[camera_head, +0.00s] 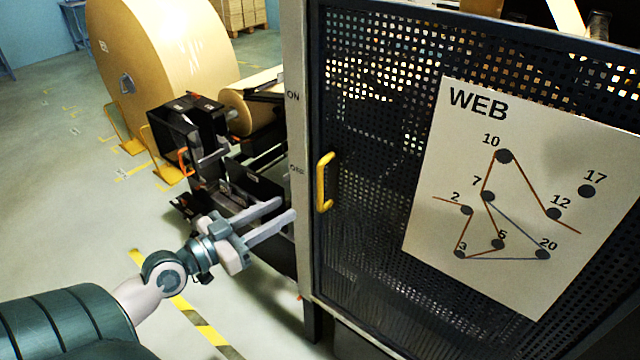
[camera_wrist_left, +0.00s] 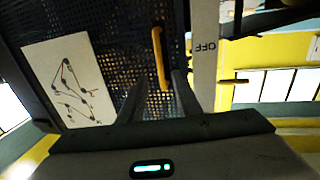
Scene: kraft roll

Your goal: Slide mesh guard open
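The mesh guard (camera_head: 375,150) is a dark perforated panel in a dark frame, standing against a light post (camera_head: 297,150) marked ON and OFF. Its yellow vertical handle (camera_head: 324,182) is on the guard's left edge. My left gripper (camera_head: 285,208) is open and empty, left of the handle and apart from it, with its fingers pointing toward the post. In the left wrist view the handle (camera_wrist_left: 160,58) appears beyond the gap between the two fingertips (camera_wrist_left: 158,88), with the mesh (camera_wrist_left: 110,50) behind it. My right gripper is not in view.
A white WEB diagram sheet (camera_head: 520,200) is on the mesh. Left of the post are a black roll stand (camera_head: 190,130), a small roll (camera_head: 250,105) and a large kraft roll (camera_head: 160,60). Yellow-black tape (camera_head: 190,310) crosses the floor, which is open at left.

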